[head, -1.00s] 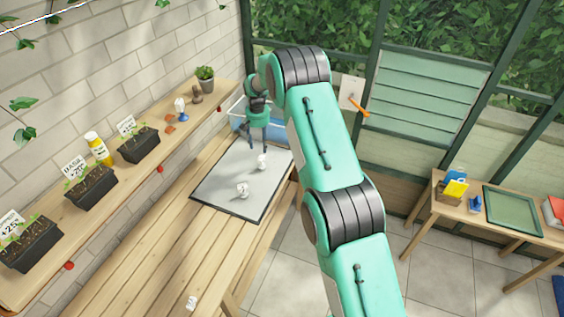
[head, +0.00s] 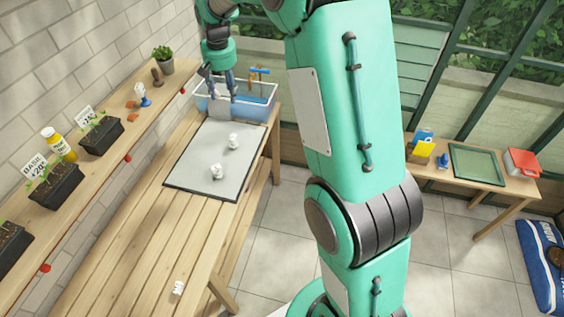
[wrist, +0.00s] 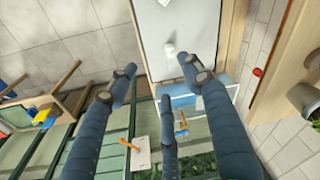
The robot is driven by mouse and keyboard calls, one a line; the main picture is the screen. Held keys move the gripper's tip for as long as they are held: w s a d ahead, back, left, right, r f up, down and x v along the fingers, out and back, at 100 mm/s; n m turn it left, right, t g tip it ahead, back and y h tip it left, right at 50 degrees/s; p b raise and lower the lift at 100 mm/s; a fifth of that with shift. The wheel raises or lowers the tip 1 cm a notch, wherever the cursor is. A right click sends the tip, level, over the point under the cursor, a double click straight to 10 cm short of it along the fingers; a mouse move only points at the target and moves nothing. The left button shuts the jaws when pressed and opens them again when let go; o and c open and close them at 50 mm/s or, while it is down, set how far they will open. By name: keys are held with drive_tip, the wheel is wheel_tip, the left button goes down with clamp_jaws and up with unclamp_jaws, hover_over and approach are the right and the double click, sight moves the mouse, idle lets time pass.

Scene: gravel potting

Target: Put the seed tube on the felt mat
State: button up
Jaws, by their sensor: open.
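The felt mat (head: 190,178) appears to be the flat grey sheet with a dark edge on the wooden bench; it also shows at the top of the wrist view (wrist: 155,28). Two small white pieces rest on it: one toward its far end (head: 234,141) and one nearer its middle (head: 217,171). A third white piece (head: 178,288) lies on bare bench at the front. I cannot tell which white piece is the seed tube. My gripper (head: 222,97) is open and empty above the mat's far end, apart from the white pieces; its spread fingers show in the wrist view (wrist: 157,66).
A clear bin with blue contents (head: 262,101) stands just beyond the mat. A shelf on the left holds planters (head: 101,135), a yellow bottle (head: 58,145) and a potted plant (head: 163,60). A side table (head: 510,187) stands at right. Bare bench lies in front of the mat.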

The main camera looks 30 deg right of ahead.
drive_tip(key=s+a+r+t, duration=0.1)
drive_tip(key=s+r, duration=0.4)
drive_tip(key=s, duration=0.3)
drive_tip(key=s+a+r+n, duration=0.1)
drive_tip(key=s+r, duration=0.4)
drive_tip(key=s, duration=0.3)
drive_tip(key=s+a+r+t, duration=0.1)
drive_tip(key=s+r, duration=0.3)
drive_tip(key=s, duration=0.3)
drive_tip(key=s+a+f+n+t, duration=0.1)
drive_tip(key=s, duration=2.2)
drive_tip(key=shift+s+a+f+t, duration=0.25)
drive_tip(key=shift+f+t, duration=0.15)
wheel_tip(320, 180, down, 6)
drive_tip(key=b, duration=0.5)
drive_tip(key=shift+r+b, duration=0.15)
drive_tip(key=shift+b, duration=0.25)
